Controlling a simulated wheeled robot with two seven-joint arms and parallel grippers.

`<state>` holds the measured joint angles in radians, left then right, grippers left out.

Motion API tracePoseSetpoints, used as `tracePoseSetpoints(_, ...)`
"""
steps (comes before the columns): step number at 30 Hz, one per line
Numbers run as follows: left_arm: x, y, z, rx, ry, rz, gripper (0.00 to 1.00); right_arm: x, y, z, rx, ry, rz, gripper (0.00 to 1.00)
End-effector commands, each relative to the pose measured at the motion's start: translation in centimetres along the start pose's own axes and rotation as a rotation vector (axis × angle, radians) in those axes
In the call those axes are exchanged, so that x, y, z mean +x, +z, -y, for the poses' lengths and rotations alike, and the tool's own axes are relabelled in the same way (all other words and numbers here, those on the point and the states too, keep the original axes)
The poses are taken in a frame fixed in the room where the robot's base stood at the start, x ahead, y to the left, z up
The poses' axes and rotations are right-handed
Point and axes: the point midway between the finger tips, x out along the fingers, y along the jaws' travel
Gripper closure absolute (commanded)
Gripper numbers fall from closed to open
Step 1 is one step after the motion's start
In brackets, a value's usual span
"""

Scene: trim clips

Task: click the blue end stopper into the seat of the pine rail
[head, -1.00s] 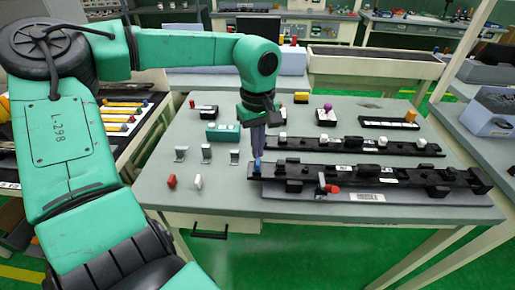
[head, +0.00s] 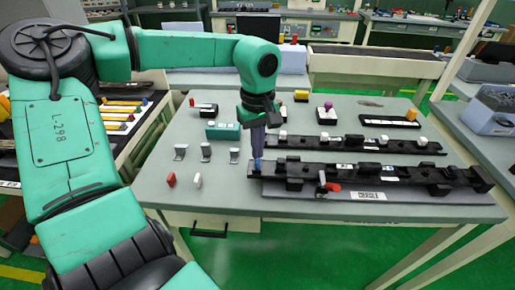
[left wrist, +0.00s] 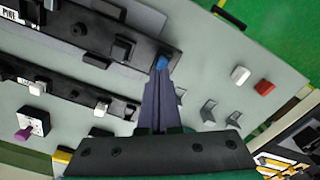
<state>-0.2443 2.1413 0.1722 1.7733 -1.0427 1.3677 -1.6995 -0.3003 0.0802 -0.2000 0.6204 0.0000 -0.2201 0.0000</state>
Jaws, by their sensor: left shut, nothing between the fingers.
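The pine rail (head: 400,173) is the long black rail at the front of the table. A label reading PINE (left wrist: 9,13) is on it in the left wrist view. The blue end stopper (left wrist: 162,62) is at the rail's end, the left end in the head view. Only a small part of the stopper (head: 257,165) shows below my fingertips. My left gripper (head: 257,156) points down with its fingers together, right at the stopper. The fingertips hide much of the stopper and the seat, so I cannot tell how deep it sits. My right gripper is out of view.
A second black rail (head: 400,147) with white clips lies behind. A red-handled clamp (head: 331,187) stands at the front rail's near side. Grey metal clips (head: 206,149), a red piece (head: 171,180) and a white piece (head: 197,181) are left of the gripper.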

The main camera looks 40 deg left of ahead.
Motion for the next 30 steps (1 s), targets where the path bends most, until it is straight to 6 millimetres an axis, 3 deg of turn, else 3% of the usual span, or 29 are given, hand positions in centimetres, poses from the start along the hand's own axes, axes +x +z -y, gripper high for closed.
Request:
tracePoseSetpoints(19,0.81,0.01,0.0,0.0,0.0,0.0,1.0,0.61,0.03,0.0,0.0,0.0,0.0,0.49)
tracePoseSetpoints(30,-0.14,0.0,0.0,0.0,0.0,0.0,1.0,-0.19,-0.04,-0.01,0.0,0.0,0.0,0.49)
